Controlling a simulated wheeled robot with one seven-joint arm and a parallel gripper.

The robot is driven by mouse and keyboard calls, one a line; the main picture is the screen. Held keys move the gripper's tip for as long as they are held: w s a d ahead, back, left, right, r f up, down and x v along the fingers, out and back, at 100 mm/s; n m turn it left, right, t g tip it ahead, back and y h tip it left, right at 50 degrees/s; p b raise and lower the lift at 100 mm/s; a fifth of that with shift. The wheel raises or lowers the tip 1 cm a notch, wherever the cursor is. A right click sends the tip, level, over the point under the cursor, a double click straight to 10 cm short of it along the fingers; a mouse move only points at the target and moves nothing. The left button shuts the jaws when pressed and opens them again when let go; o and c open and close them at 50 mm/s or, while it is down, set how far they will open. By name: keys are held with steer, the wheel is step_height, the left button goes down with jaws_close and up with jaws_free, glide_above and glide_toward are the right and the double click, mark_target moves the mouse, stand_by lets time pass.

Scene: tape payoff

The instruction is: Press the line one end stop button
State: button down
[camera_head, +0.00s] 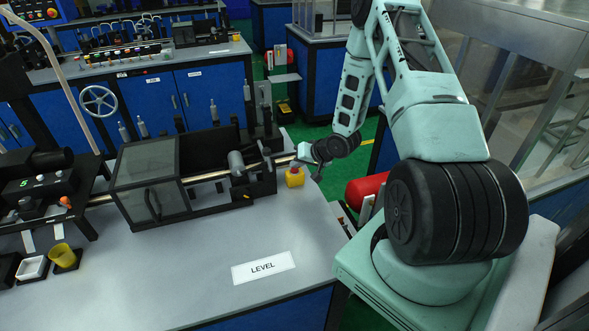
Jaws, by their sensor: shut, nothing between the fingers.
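A small yellow box (295,180) with a red button (294,169) on top sits on the grey bench, at the right end of the long machine. No label on it is readable, so I cannot tell which line it belongs to. My arm reaches in from the right, and my gripper (304,163) is shut and empty, right beside and just above the box. It is small and dark here, and I cannot tell whether it touches the button.
The machine with a clear guard box (150,180) stands left of the button. A white LEVEL label (263,267) lies on the open front bench (230,235). A yellow cup (64,256) and white tray (32,268) are at left. A red cylinder (366,189) is beside the bench.

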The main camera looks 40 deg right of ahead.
mark_target(297, 171)
step_height(297, 171, up, 6)
steer(key=p, duration=0.5)
stand_by(0.9)
